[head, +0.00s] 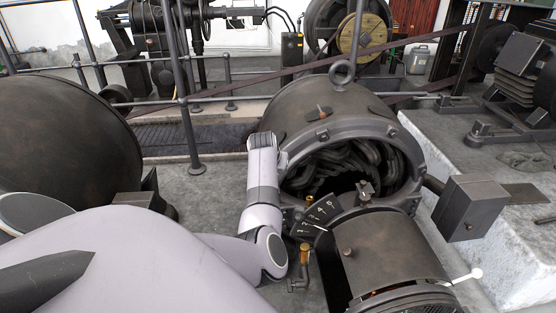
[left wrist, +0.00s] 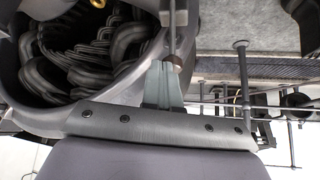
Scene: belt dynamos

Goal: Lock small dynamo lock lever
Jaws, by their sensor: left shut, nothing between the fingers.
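The small dynamo is a dark cylindrical housing (head: 325,100) with an open front showing black coils (head: 350,165); the coils also show in the left wrist view (left wrist: 85,60). I cannot tell for sure which part is the lock lever. A brass-handled lever (head: 305,255) stands below the numbered dial (head: 318,213), and a white-tipped lever (head: 470,275) sticks out at the lower right. My left arm reaches up to the left of the open front. My left gripper (left wrist: 163,85) is shut and empty, close to the housing rim and a brown-tipped rod (left wrist: 172,58). My right gripper is out of view.
A big dark rounded housing (head: 60,130) stands at the left. Railing posts (head: 188,110) rise behind my arm. A smaller cylinder (head: 388,250) sits in front of the dynamo, with a box (head: 470,207) at its right. Bare floor (head: 215,185) lies left of my forearm.

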